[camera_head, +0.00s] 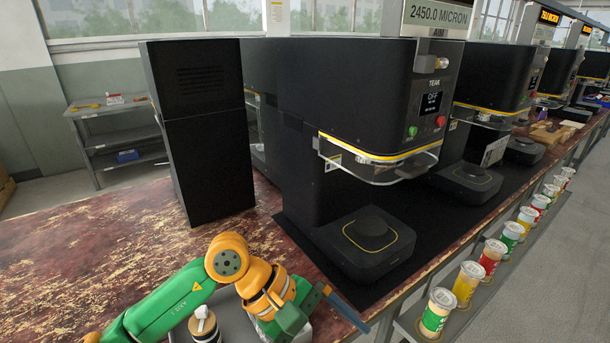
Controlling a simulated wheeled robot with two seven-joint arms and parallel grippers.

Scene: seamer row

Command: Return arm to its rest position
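My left arm, green and orange, comes in from the lower left and bends over the front edge of the worn red-brown table. My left gripper (327,302) is at its end, low in the picture, in front of the nearest black seamer (345,110). Dark blue finger parts show, pointing right and down past the table edge. The view does not show the gap between the fingertips, and I see nothing held in them. My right arm and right gripper are not in view.
The seamer's black base (365,245) lies just beyond the gripper. A tall black box (205,130) stands left of it. Several cans (437,312) line a low shelf at right. The table (90,250) is bare at left. More seamers recede to the right.

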